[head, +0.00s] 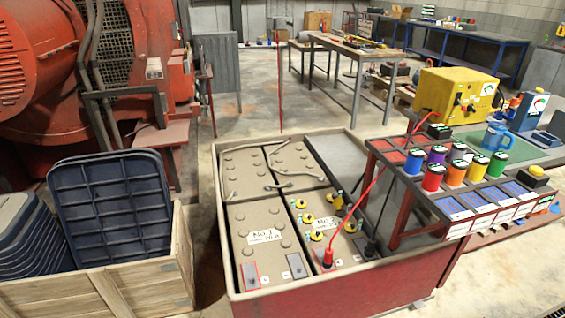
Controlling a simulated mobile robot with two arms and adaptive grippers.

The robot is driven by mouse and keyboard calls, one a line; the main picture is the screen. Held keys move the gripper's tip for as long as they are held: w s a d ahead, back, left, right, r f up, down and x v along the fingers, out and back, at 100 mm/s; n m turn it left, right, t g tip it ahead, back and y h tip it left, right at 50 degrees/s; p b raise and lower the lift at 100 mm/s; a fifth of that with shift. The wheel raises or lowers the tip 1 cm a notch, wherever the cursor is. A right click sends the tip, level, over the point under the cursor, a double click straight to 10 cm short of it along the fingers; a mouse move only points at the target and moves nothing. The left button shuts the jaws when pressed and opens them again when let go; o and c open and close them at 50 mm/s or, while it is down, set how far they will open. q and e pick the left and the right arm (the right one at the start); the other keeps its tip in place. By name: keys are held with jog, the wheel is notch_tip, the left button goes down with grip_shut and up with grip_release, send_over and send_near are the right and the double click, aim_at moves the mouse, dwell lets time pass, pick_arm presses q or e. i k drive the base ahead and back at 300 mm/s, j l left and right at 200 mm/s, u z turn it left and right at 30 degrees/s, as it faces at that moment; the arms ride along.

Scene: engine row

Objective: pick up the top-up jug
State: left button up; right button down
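A blue jug (496,135), which looks like the top-up jug, stands upright on a green mat (522,152) at the right. Its handle seems to be on its right side. Neither of my grippers shows in the head view, and nothing is touching the jug.
A rack (462,205) with several coloured pots stands in front of the jug. A yellow box (440,93) and a blue-grey gauge unit (529,109) stand behind it. An open battery case (235,270) is in the middle. A wooden crate (150,285) holds dark trays at left.

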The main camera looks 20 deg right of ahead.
aim_at(496, 132)
jog(key=z, duration=2)
jog(key=i+u, duration=0.25)
jog(key=i, duration=0.2)
jog(key=i+l+u, duration=0.25)
jog(key=i, duration=0.15)
jog(key=i+l+u, duration=0.25)
jog(key=i, duration=0.15)
jog(key=j, duration=0.1)
